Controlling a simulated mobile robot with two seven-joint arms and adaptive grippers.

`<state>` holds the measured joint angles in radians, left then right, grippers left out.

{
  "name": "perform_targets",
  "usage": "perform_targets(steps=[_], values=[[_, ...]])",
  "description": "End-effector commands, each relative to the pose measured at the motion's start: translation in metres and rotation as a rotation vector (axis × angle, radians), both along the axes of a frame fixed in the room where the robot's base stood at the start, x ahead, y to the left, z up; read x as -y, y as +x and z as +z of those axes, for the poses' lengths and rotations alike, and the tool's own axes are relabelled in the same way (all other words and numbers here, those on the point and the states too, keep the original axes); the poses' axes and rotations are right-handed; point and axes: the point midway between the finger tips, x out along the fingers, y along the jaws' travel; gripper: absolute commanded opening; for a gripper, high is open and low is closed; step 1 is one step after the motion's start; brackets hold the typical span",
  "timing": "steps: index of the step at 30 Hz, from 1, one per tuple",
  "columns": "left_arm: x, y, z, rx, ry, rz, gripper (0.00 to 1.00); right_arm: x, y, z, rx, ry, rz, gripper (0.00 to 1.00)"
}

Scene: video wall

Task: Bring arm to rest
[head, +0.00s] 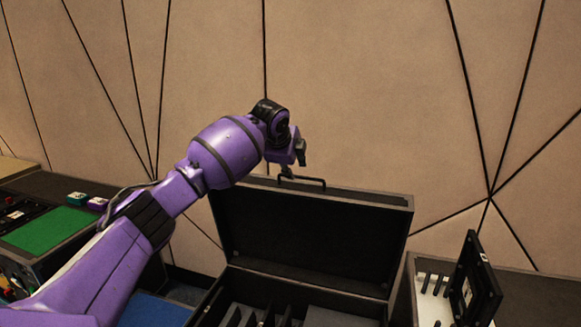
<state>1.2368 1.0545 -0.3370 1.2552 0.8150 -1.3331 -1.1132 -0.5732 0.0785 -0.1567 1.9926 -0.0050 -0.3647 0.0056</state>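My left arm is purple and reaches in from the lower left of the head view. My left gripper (294,160) is small and dark at the arm's end. It is in front of the wall, just above the top edge of an open black case (310,235) in the picture. Its fingers are seen from the side and partly hidden by the wrist, so their opening is unclear. I see nothing held in it. My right gripper is not in view.
The black case stands with its lid up and dark slots inside. A handle (302,181) shows at the lid's top. At left is a console with a green panel (48,228) and small coloured blocks. At right, a black framed panel (478,280) stands upright by a white slotted tray (432,291).

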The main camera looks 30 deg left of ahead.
Motion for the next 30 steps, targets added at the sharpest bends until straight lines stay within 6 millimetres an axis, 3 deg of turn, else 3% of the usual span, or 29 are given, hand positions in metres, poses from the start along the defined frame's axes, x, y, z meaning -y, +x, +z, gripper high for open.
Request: perform_targets(steps=[21, 25, 28, 30], values=[[0.001, -0.005, 0.006, 0.004, -0.012, 0.013, 0.28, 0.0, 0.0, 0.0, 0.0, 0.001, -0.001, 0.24], [0.003, 0.007, 0.018, 0.088, -0.065, 0.075, 0.28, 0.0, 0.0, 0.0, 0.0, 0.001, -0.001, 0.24], [0.019, 0.026, 0.046, 0.233, -0.115, 0.111, 0.28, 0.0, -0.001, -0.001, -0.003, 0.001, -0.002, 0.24], [0.047, 0.036, 0.042, 0.324, -0.178, 0.114, 0.28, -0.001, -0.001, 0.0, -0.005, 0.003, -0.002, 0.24]])
